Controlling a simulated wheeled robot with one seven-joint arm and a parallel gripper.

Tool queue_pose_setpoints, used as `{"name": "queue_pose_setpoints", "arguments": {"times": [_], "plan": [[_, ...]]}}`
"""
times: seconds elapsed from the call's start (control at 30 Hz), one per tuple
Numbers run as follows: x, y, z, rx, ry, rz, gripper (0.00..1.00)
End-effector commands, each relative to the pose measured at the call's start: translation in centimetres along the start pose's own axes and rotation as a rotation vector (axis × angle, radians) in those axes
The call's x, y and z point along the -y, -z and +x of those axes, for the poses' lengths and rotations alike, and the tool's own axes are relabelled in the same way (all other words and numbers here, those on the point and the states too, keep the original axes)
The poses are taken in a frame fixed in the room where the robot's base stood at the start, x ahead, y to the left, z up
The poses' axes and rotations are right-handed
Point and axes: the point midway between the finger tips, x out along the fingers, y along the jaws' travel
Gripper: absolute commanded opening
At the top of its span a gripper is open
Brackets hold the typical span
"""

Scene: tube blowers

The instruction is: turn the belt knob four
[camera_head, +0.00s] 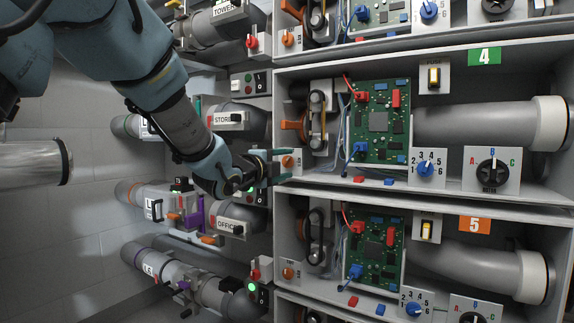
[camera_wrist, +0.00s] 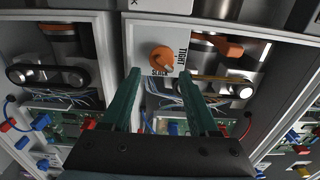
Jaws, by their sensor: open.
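The belt knob of compartment four is a small orange knob (camera_head: 287,161) on a pale plate at the left edge of that compartment. In the wrist view the orange knob (camera_wrist: 162,58) sits on a white plate lettered TIGHT, its grip slightly tilted. My gripper (camera_head: 280,165) is at this plate, its teal fingers pointing toward it. In the wrist view my open gripper (camera_wrist: 159,76) has one finger on each side of the knob's line, with the knob showing between and just beyond the fingertips. I cannot tell whether they touch it.
The green label 4 (camera_head: 484,56) marks the compartment, with a green circuit board (camera_head: 379,122), a blue dial (camera_head: 425,169) and a black selector (camera_head: 492,173). Below is compartment 5 with its own orange knob (camera_head: 289,272). Grey tubes and the OFFICE box (camera_head: 231,227) stand left.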

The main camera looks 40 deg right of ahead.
Motion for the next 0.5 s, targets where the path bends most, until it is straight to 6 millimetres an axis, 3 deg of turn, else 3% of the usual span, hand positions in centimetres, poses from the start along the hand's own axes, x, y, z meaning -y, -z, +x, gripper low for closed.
{"name": "queue_pose_setpoints", "arguments": {"times": [0.3, 0.5], "plan": [[0.1, -0.2, -6.3, 0.004, -0.001, 0.0, 0.6], [-0.1, -0.2, -8.7, 0.004, -0.002, 0.0, 0.6]]}}
